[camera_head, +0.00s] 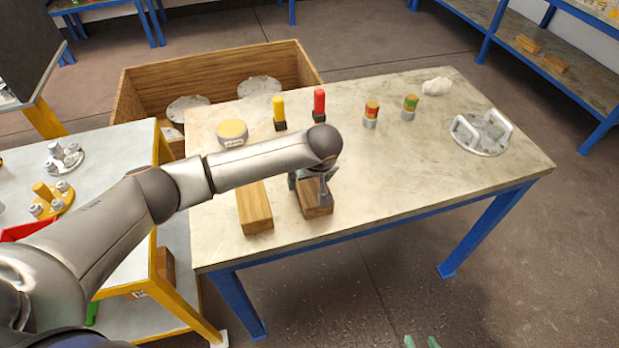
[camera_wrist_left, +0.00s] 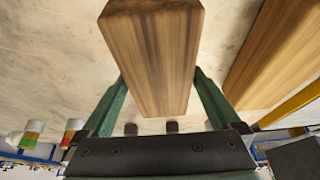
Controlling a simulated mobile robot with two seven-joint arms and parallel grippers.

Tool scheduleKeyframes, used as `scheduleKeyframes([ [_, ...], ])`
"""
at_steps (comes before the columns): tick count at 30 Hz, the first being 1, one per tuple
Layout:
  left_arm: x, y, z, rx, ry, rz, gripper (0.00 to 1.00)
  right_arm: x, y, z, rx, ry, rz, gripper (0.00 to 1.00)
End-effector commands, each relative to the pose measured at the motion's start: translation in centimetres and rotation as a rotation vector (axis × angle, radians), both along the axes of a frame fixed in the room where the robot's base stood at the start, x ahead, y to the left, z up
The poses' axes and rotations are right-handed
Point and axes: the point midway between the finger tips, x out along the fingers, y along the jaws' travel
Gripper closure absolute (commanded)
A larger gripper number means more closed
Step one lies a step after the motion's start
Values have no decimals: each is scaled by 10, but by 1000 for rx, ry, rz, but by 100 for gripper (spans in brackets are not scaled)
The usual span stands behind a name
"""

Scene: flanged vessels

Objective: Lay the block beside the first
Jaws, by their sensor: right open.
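Two wooden blocks are at the front left of the table. The first block (camera_head: 255,208) lies flat near the front edge. The second block (camera_head: 318,205) is to its right, roughly parallel, with a gap between them. My left gripper (camera_head: 314,190) is over the second block, shut on it. In the left wrist view this block (camera_wrist_left: 155,55) is between the two green fingers, and its body hides their tips. The other block (camera_wrist_left: 275,50) shows at the right there. Whether the held block touches the table is unclear.
The table (camera_head: 400,170) has free room right of the blocks. Yellow (camera_head: 279,112) and red (camera_head: 319,105) handled items, two cans (camera_head: 371,114) (camera_head: 409,106), a round tin (camera_head: 232,131) and a handled flange (camera_head: 482,132) stand behind or to the right. A wooden crate (camera_head: 215,72) is behind.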

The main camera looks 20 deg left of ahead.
Motion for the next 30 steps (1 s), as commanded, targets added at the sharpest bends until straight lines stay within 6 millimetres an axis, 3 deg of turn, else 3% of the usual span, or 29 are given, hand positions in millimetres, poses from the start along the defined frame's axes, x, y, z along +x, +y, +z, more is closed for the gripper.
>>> scheduleKeyframes([
  [11, -1, -1, 10, 0, -2, -2, 0, 0, 0, 1, 0, 0, 0, 50],
  [24, -29, -21, 90, -2, -2, -1, 0, 0, 0, 9, 0, 0, 0, 50],
  [30, -36, -25, 111, -1, -2, 1, 0, 0, 0, 10, 1, 1, -1, 50],
])
